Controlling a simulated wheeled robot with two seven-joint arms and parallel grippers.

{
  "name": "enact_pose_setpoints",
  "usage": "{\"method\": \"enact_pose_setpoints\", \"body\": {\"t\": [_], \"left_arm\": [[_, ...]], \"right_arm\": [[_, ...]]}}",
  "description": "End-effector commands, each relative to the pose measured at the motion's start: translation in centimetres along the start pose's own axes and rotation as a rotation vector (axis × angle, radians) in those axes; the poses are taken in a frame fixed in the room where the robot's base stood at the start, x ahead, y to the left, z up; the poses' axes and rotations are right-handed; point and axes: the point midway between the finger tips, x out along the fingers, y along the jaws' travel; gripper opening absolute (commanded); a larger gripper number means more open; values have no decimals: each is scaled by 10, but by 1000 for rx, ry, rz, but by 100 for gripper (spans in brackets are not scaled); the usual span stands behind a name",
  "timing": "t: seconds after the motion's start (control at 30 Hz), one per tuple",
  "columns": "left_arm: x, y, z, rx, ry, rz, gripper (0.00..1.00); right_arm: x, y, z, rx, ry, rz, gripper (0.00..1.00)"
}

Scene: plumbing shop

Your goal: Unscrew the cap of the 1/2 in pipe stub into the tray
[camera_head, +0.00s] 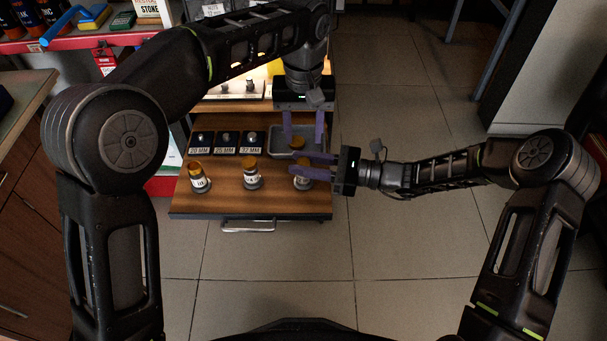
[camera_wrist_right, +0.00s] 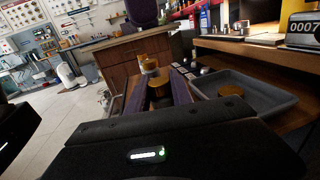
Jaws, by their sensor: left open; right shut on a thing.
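Three upright pipe stubs with white labels stand along the front of the wooden bench top: a left one (camera_head: 199,179), a middle one (camera_head: 252,177) and a right one (camera_head: 302,183). The labels are too small to read surely. My right gripper (camera_head: 311,166) is shut around the right stub, whose brown top (camera_wrist_right: 160,89) shows between the fingers in the right wrist view. The grey tray (camera_head: 263,158) lies just behind it, with a brown cap (camera_wrist_right: 231,90) inside. My left gripper (camera_head: 303,141) points down over the tray, open, its fingers apart.
Several dark plates marked in millimetres (camera_head: 226,150) with small fittings stand left of the tray. A lit shelf (camera_head: 235,97) is behind them. A drawer handle (camera_head: 248,226) sticks out below the bench front. The tiled floor (camera_head: 400,240) is clear to the right.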

Motion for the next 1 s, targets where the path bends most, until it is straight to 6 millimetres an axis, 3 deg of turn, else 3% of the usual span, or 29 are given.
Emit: {"method": "enact_pose_setpoints", "body": {"t": [0.97, 1.0], "left_arm": [[1, 0, 0, 0, 0, 0, 44], [1, 0, 0, 0, 0, 0, 44]], "right_arm": [[-2, 1, -6, 5, 11, -1, 0], [-2, 1, -6, 5, 11, -1, 27]]}}
